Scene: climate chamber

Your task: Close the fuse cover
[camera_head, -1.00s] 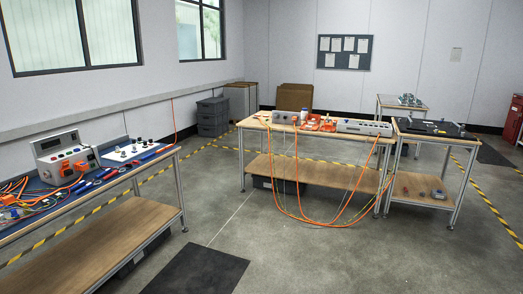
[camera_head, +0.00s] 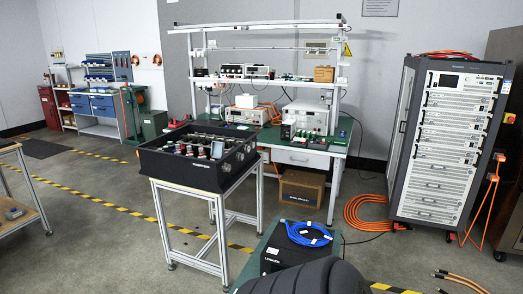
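No fuse cover can be made out for certain at this distance. A black open-topped box (camera_head: 178,170) stands on a light metal frame stand (camera_head: 162,222) left of the middle. Rows of small parts (camera_head: 205,150), some with red and pale ends, show inside it; they are too small to tell apart. Neither of my grippers is in view.
A green-topped workbench (camera_head: 345,150) with instruments and shelves stands behind. A tall equipment rack (camera_head: 440,150) is at the right, with an orange cable coil (camera_head: 368,212) beside it. A blue cable coil (camera_head: 308,233) lies in front. Grey floor (camera_head: 100,215) is clear at left.

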